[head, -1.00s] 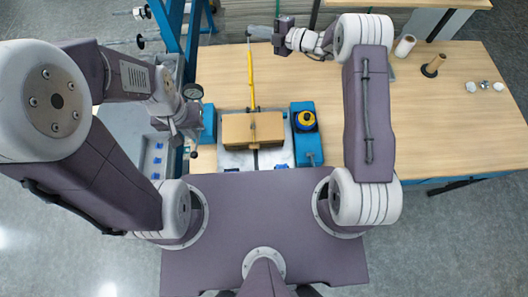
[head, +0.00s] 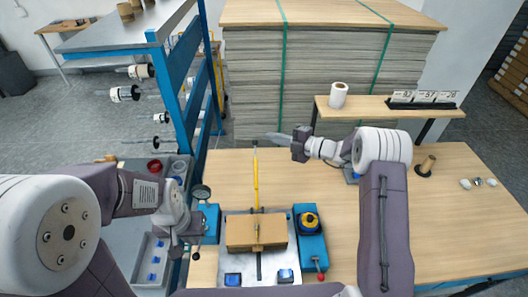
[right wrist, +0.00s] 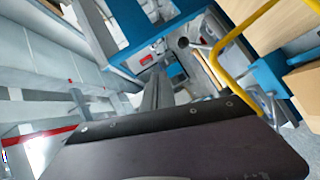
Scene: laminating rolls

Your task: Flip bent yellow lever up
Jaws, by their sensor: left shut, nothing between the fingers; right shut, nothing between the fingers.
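The yellow lever (head: 256,182) is a long thin rod with a dark tip, rising behind the brown block (head: 256,231) on the press between two blue side units. In the right wrist view a bent yellow bar (right wrist: 232,45) passes at upper right, beside my shut grey fingers (right wrist: 158,92). In the head view my right gripper (head: 274,137) is shut and empty, pointing left close to the lever's top end; I cannot tell if they touch. My left gripper (head: 190,232) is shut and empty at the left blue unit, partly hidden by its own wrist.
A round gauge (head: 201,192) stands beside my left gripper. The right blue unit (head: 311,246) carries a yellow-and-black knob (head: 308,221). A blue rack (head: 181,85) with rods stands at back left. The wooden table (head: 455,220) is mostly clear at right.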

